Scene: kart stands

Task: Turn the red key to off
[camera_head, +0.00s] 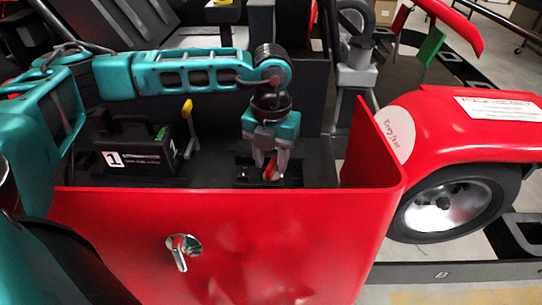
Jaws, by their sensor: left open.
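The red key (273,173) is a small red-orange piece on a dark switch panel (243,173) behind the red kart panel. My left gripper (270,166) points down right over the key, its grey fingers apart. The key shows between and just below the fingertips; whether a finger touches it is too small to tell. The fingers partly hide the key, so its turned position cannot be read. My right gripper is not in view.
The tall red panel (215,250) with a silver latch (180,250) stands in front. A black box (132,150) marked 1 and a yellow-topped lever (188,115) are to the left. A red fender (455,125) and wheel (450,208) are at right.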

